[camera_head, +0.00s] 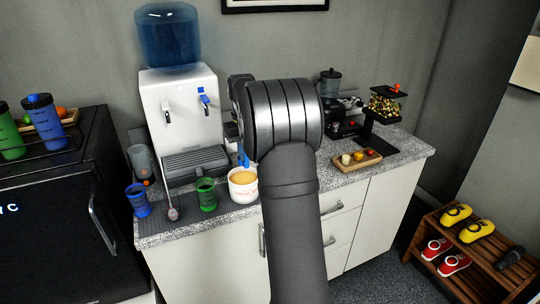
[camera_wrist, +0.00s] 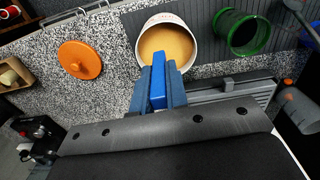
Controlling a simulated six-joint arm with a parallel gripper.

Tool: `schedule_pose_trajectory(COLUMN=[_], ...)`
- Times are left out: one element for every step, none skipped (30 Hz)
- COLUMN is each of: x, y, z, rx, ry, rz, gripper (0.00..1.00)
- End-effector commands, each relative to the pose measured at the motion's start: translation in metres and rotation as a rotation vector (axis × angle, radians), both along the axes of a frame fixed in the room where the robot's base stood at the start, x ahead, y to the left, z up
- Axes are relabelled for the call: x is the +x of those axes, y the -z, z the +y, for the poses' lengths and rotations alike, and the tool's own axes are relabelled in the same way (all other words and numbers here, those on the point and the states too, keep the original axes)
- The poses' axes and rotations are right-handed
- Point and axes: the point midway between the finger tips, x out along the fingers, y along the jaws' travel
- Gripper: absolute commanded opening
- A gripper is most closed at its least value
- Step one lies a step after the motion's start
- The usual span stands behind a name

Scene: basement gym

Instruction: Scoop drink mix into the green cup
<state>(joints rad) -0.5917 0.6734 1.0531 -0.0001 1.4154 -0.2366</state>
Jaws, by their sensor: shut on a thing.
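The white tub (camera_head: 236,190) of orange-tan drink mix (camera_head: 242,176) stands on the counter. The green cup (camera_head: 206,195) is upright just left of it. In the wrist view the tub (camera_wrist: 140,28) is at top centre and the green cup (camera_wrist: 240,32) to its right, dark inside. My gripper (camera_wrist: 159,88) is shut on a bright blue bar (camera_wrist: 158,92), which looks like a scoop handle. The fingertips reach the near rim of the tub in that view. No scoop bowl shows. In the head view my arm hides most of the gripper.
The water dispenser (camera_head: 180,105) stands behind. An orange lid (camera_wrist: 80,60) lies on the counter beside the tub. A wooden tray (camera_head: 358,160) is farther right.

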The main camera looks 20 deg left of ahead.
Motion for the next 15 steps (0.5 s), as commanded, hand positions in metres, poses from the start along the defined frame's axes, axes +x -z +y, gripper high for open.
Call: schedule_pose_trajectory(x=[-0.001,-0.002,-0.002,-0.002,-0.002,-0.002,-0.003,-0.002,-0.002,-0.002,-0.003,-0.003,-0.002,-0.002,-0.002], y=[0.001,0.001,0.003,0.005,0.007,0.01,0.013,0.016,0.021,0.024,0.028,0.033,0.036,0.04,0.045], z=[0.004,0.005,0.006,0.007,0.007,0.006,0.006,0.006,0.006,0.006,0.006,0.006,0.006,0.006,0.006], rx=[0.0,0.0,-0.001,-0.001,-0.001,-0.001,-0.002,-0.001,-0.001,-0.001,-0.002,-0.001,-0.001,-0.001,-0.001], ry=[-0.001,-0.001,0.0,0.0,0.0,0.0,0.0,0.0,0.0,0.0,0.0,0.0,0.0,0.0,0.0], rz=[0.0,0.0,0.001,0.001,0.001,0.001,0.003,0.001,0.001,0.001,0.002,0.001,0.001,0.001,0.001], gripper=[0.0,0.0,0.0,0.0,0.0,0.0,0.0,0.0,0.0,0.0,0.0,0.0,0.0,0.0,0.0])
